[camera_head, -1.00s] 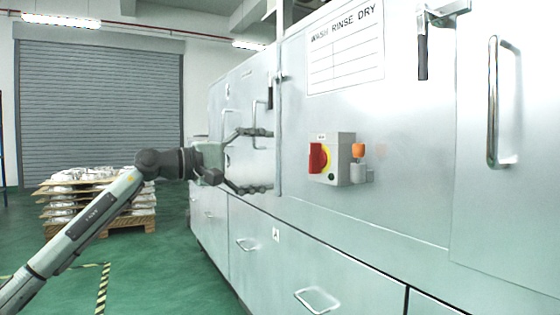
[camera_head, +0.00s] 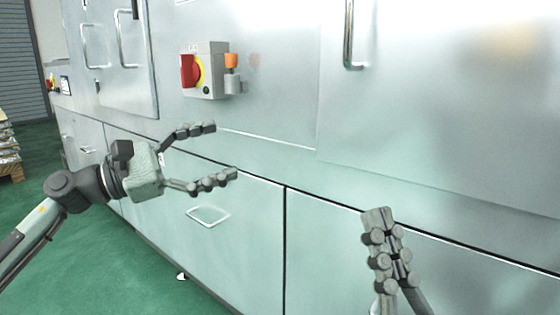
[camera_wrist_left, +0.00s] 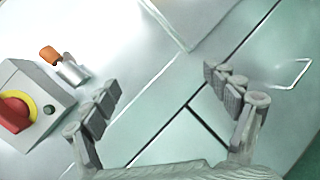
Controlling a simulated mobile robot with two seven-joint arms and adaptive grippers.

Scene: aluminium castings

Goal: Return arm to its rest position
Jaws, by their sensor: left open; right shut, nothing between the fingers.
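My left arm comes in from the left in the head view. Its gripper (camera_head: 222,154) is open and empty in front of the machine's lower panels, with the fingers spread. In the left wrist view the open left gripper (camera_wrist_left: 165,95) shows only machine surface between its fingers. My right gripper (camera_head: 378,212) stands upright at the lower right of the head view, its fingers shut together with nothing held. Most of the right arm is out of view.
The metal washing machine (camera_head: 270,110) fills most of the view. Drawer handles protrude below. Green floor (camera_head: 100,270) is clear at lower left.

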